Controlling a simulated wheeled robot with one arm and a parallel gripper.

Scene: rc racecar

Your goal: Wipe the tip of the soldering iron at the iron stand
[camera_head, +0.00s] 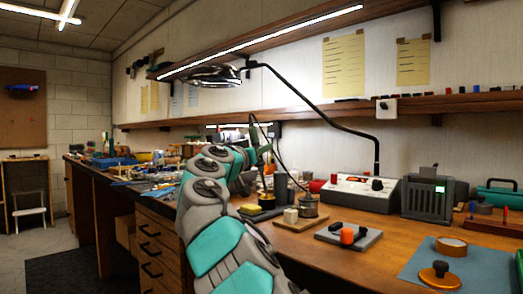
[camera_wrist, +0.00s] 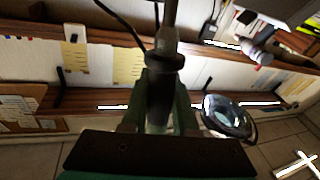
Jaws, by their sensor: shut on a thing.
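My gripper (camera_wrist: 161,100) has its green fingers shut around the dark handle of the soldering iron (camera_wrist: 160,78) in the wrist view. The collar and thin shaft extend past the fingers to the top edge, where the tip is out of frame. In the head view my gripper (camera_head: 261,152) is above the bench, and the iron is small and partly hidden there. Below it, a yellow sponge (camera_head: 249,210) sits on a dark base beside a black holder (camera_head: 267,201), which looks like the iron stand. My arm hides part of this area.
A round tin (camera_head: 309,206), pale blocks (camera_head: 290,215) and a grey plate with an orange piece (camera_head: 347,235) stand right of the stand. A grey control unit (camera_head: 362,193) is behind. A magnifier lamp (camera_head: 213,76) hangs above. A blue mat (camera_head: 480,270) lies front right.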

